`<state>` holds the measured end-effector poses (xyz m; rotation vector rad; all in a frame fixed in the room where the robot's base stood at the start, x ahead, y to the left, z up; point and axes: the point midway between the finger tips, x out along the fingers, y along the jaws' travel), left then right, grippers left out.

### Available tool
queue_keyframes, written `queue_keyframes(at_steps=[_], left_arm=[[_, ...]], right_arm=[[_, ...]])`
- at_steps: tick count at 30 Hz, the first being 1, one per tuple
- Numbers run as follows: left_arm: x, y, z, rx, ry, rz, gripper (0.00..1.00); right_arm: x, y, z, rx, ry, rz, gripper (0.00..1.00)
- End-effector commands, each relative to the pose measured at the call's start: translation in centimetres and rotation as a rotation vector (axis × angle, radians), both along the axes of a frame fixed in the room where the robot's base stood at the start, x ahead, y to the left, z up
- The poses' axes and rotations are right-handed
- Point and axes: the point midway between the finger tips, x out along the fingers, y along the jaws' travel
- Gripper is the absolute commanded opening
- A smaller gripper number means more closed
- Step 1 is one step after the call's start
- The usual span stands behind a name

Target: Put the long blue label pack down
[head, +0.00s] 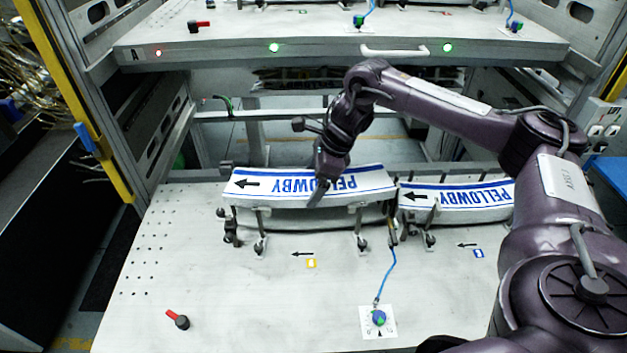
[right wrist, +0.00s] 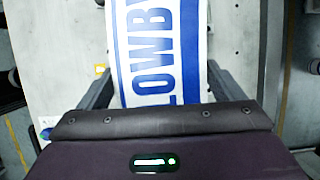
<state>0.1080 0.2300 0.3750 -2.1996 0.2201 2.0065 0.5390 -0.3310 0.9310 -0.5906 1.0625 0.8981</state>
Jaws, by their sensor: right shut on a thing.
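The long blue label pack (head: 265,187), white with blue edge stripes, a black arrow and upside-down "PELLOWBY" lettering, is at the left position over the lower shelf. My right gripper (head: 318,192) is shut on it right of its middle, one finger showing on its front side. In the right wrist view the pack (right wrist: 160,45) runs between the two fingers of the gripper (right wrist: 162,88). A pale curved layer on posts (head: 300,215) shows just under the pack; I cannot tell whether they touch. My left gripper is not in view.
A similar "PELLOWBY" pack (head: 455,203) lies close by on the right. The lower shelf (head: 220,290) holds a blue-green knob (head: 379,318) with a blue cable and a red-handled lever (head: 178,319). The upper shelf (head: 320,45) overhangs behind. The shelf's front left is mostly clear.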

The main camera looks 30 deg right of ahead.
Motion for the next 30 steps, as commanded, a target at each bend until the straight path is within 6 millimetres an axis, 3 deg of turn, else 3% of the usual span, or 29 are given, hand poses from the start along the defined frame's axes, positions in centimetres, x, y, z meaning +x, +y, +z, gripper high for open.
queue_keyframes(at_steps=[14, 15, 17, 25, 30], left_arm=[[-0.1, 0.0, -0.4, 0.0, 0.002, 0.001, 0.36], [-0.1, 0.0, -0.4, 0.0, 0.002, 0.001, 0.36], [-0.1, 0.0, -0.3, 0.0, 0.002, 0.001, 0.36], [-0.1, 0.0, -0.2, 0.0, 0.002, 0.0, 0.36], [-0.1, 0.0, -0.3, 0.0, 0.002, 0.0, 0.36]], right_arm=[[0.1, 0.0, -0.7, 0.002, -0.005, 0.0, 0.45], [0.0, 0.0, -0.8, 0.0, -0.002, 0.001, 0.89], [0.0, 0.0, -0.8, 0.0, -0.002, 0.001, 0.97], [0.0, 0.0, -0.6, 0.0, -0.002, 0.001, 1.0], [-0.1, -0.4, 0.9, 0.001, -0.005, -0.002, 1.0]])
